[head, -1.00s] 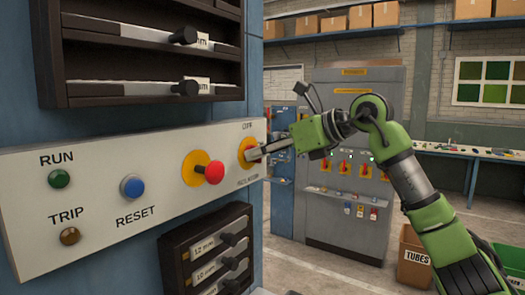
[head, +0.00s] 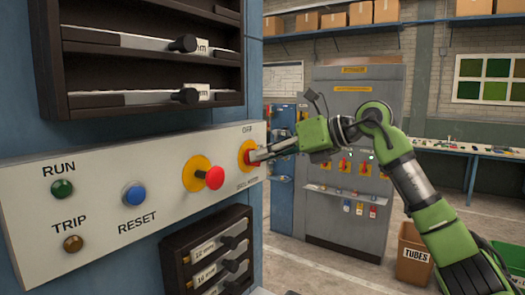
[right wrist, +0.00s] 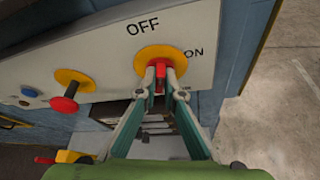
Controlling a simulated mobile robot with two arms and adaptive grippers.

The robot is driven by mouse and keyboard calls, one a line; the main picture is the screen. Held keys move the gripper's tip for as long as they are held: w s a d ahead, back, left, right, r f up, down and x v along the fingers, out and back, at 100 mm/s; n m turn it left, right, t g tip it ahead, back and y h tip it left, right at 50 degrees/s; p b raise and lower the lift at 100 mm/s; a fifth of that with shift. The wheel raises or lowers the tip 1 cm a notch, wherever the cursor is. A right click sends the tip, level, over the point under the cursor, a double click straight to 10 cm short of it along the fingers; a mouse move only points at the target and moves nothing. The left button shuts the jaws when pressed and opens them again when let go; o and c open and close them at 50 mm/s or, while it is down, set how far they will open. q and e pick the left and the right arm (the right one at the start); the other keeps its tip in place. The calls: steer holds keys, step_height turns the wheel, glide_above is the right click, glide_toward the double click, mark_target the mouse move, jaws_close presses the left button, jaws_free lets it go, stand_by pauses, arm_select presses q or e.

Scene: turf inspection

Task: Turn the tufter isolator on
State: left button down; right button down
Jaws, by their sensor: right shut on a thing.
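The tufter isolator is a red handle on a round yellow plate (head: 245,152) at the right end of the pale control panel (head: 105,235). In the right wrist view the red handle (right wrist: 160,70) stands between my fingertips, in line with the OFF label above. ON is printed to the right of the plate. My right gripper (head: 259,156) is shut on the handle, with a finger on each side; it also shows in the right wrist view (right wrist: 160,88). The fingers partly cover the handle. My left gripper is out of view.
A red mushroom button (head: 214,178) on yellow sits left of the isolator. A blue RESET button (head: 134,193), green RUN lamp (head: 62,189) and brown TRIP lamp (head: 73,243) are further left. Racks lie above and below the panel. Open floor lies to the right.

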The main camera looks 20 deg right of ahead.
steer(key=shift+w+d+f+m+g+y+p, duration=0.15)
steer(key=shift+m+y+p, duration=0.65)
steer(key=shift+m, duration=1)
steer(key=shift+d+f+m+g+y+p, duration=0.1)
steer(key=shift+m+y+p, duration=0.25)
steer(key=shift+m+y, duration=1.1)
steer(key=shift+w+d+f+m+g+y+p, duration=0.15)
steer(key=shift+m+y+p, duration=0.45)
steer(key=shift+m, duration=1.55)
steer(key=shift+s+a, duration=0.1)
steer(key=c, duration=2.2)
jaws_free()
steer(key=shift+o, duration=0.2)
